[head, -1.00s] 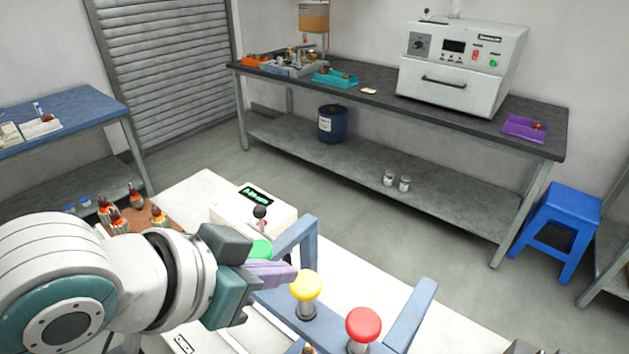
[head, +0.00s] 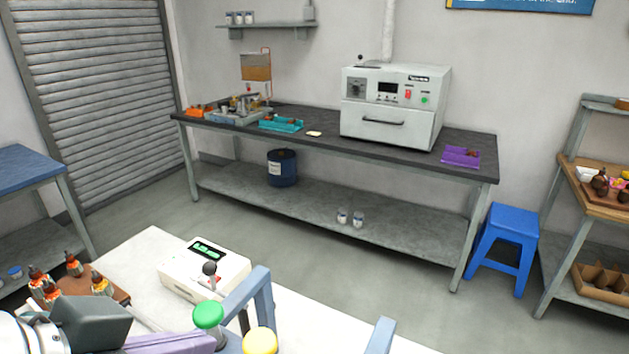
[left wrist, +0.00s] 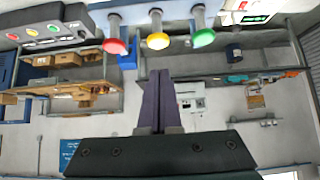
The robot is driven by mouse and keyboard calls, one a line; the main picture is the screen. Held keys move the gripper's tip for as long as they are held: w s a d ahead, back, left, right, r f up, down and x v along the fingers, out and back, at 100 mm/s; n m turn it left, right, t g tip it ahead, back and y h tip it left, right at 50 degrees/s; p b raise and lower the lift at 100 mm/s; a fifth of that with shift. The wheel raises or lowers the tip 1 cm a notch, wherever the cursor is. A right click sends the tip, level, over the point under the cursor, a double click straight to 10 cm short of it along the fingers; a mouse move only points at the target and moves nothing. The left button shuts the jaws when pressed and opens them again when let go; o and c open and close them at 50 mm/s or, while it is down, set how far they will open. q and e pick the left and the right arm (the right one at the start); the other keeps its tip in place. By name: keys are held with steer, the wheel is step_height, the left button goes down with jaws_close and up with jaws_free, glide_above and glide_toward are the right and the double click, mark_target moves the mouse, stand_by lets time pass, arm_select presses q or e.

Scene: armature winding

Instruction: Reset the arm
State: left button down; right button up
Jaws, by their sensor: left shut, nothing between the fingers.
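My left gripper (head: 172,343) is at the lower left of the head view, its purple fingers pointing right. The fingers also show in the left wrist view (left wrist: 157,100), pressed together with nothing between them. In the head view the fingertips appear just below the green knob (head: 208,315) and left of the yellow knob (head: 260,341); I cannot tell whether they touch. The left wrist view shows the red knob (left wrist: 116,47), yellow knob and green knob in a row beyond the fingertips. My right gripper is in no view.
A white box with a display (head: 205,268) and lever stands on the white table. Blue frame posts (head: 262,295) rise beside the knobs. Wound armatures (head: 73,265) stand on a brown block at left. Beyond the open floor are a long bench (head: 340,135) and a blue stool (head: 505,248).

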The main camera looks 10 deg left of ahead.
arm_select(q)
steer(key=s+a+f+n+g+y, duration=0.1)
steer(key=s+a+g, duration=0.15)
steer(key=s, duration=0.45)
steer(key=s+a+f+n+g+y, duration=0.1)
steer(key=s+g+y, duration=0.15)
steer(key=s, duration=0.35)
step_height(320, 180, up, 18)
steer(key=p, duration=1.8)
steer(key=shift+h, duration=0.35)
steer(key=shift+a, duration=0.1)
